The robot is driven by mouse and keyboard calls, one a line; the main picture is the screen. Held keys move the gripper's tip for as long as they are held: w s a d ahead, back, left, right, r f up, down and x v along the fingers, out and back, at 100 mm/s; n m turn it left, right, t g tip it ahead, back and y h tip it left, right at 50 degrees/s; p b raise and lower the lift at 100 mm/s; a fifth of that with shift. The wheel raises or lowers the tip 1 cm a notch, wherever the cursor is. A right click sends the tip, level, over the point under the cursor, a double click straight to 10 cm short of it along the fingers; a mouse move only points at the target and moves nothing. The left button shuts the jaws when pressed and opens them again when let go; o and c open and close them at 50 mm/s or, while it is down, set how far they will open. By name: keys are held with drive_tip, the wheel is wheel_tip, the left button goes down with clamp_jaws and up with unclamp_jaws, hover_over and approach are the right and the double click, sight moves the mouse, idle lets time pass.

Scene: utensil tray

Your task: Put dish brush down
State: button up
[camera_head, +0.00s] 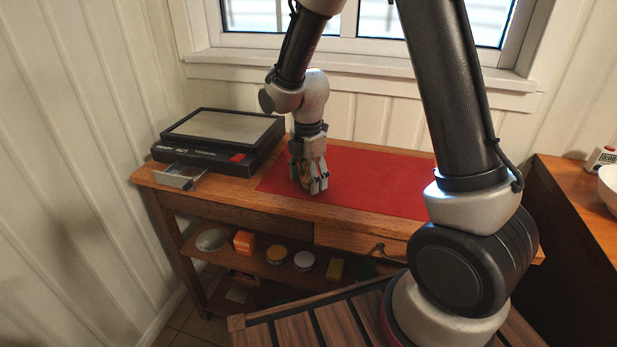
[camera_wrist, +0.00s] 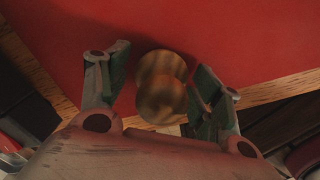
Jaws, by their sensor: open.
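The dish brush (camera_wrist: 160,95), of which I see a rounded, brown wooden part, stands out against the red mat (camera_wrist: 240,35) in the wrist view. My gripper (camera_head: 312,187) is low over the left part of the red mat (camera_head: 370,180) on the wooden table. Its two fingers are open, one on each side of the brush, with a visible gap on the right. In the head view the fingers mostly hide the brush. The lower end of the brush is hidden in the wrist view.
A black box with a grey top (camera_head: 220,135) stands left of the mat, with a small metal tray (camera_head: 180,177) at its front. A shelf below holds a bowl (camera_head: 212,239), an orange box (camera_head: 244,242) and jars. The mat's right part is clear.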

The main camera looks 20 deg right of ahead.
wheel_tip(320, 180, up, 12)
drive_tip(key=shift+a, duration=0.1)
drive_tip(key=shift+s+r, duration=0.1)
drive_tip(key=shift+r, duration=0.2)
drive_tip(key=s+d+r+m+t, duration=0.2)
drive_tip(key=s+d+r+m, duration=0.7)
drive_tip(key=s+d+m, duration=0.15)
drive_tip(key=s+d+r+m+t, duration=0.1)
drive_tip(key=s+d+m, duration=0.4)
drive_tip(key=s+m, duration=0.7)
drive_tip(key=shift+t, duration=0.6)
drive_tip(key=shift+r, duration=0.1)
